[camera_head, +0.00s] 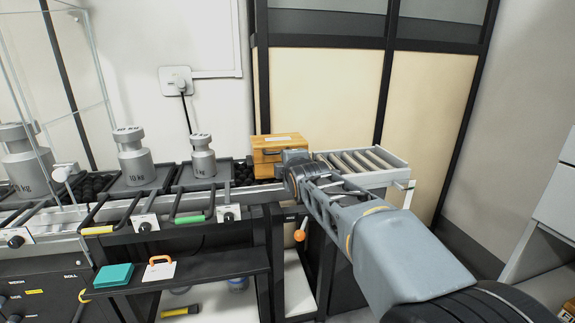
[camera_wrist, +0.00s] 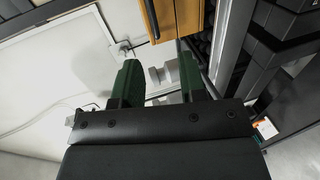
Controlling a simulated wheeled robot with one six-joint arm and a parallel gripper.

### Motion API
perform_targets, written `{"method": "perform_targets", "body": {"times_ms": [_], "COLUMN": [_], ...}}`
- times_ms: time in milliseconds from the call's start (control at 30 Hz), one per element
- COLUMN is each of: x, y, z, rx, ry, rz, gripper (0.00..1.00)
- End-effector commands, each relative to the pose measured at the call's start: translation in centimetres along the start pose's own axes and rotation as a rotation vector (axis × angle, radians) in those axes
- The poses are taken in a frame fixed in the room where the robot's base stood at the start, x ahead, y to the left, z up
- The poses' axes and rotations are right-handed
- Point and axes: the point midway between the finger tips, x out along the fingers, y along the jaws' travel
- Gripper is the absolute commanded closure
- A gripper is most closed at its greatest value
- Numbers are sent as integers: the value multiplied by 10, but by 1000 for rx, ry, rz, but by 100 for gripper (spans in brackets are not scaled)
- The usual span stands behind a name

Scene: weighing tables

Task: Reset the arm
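My arm reaches from the lower right of the head view toward the roller table (camera_head: 395,175). Its end is beside a wooden box (camera_head: 278,150) with a pale label on top. In the wrist view my gripper (camera_wrist: 158,80) shows two dark green fingers standing apart with nothing between them. The wooden box also shows at the top of the wrist view (camera_wrist: 182,18), with a dark handle on it, beyond the fingers. In the head view my gripper's fingers are hidden behind the wrist.
Steel weights, one large (camera_head: 132,158) and one smaller (camera_head: 202,157), stand on dark trays left of the box. A lower shelf (camera_head: 200,266) holds a teal block (camera_head: 114,275) and an orange-handled tag (camera_head: 160,268). A lever with an orange knob (camera_head: 299,235) hangs near my arm.

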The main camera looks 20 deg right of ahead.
Motion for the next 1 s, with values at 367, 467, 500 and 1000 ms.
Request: {"method": "perform_targets", "body": {"times_ms": [367, 467, 500, 1000], "x": [-21, -43, -54, -206], "y": [22, 39, 45, 96], "z": [0, 0, 0, -10], "rx": [105, 227, 286, 1012], "ry": [-15, -40, -55, -400], "rz": [-67, -145, -183, -633], "gripper": [62, 62, 62, 62]}}
